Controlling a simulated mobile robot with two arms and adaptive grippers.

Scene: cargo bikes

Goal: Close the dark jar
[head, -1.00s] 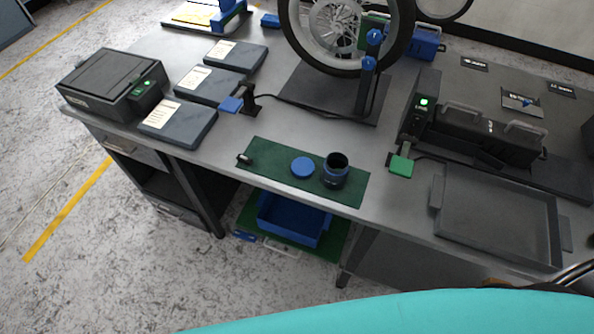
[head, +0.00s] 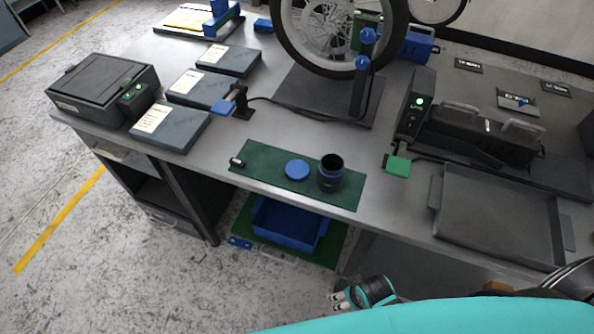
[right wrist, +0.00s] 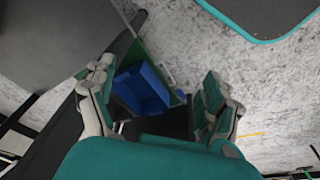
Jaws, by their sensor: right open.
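The dark jar (head: 331,174) stands upright and uncovered on the green mat (head: 262,160) near the bench's front edge. A round blue lid (head: 297,170) lies flat on the mat just left of the jar, apart from it. My right gripper (head: 338,300) is low in front of the bench, below its front edge and well away from the jar. In the right wrist view my right gripper (right wrist: 155,110) is open, with nothing between its fingers; the floor and the lower shelf show beyond. My left gripper is not in view.
A grey tray (head: 497,211) sits at the right, and a wheel on a stand (head: 340,30) behind. Bare bench surrounds the mat.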

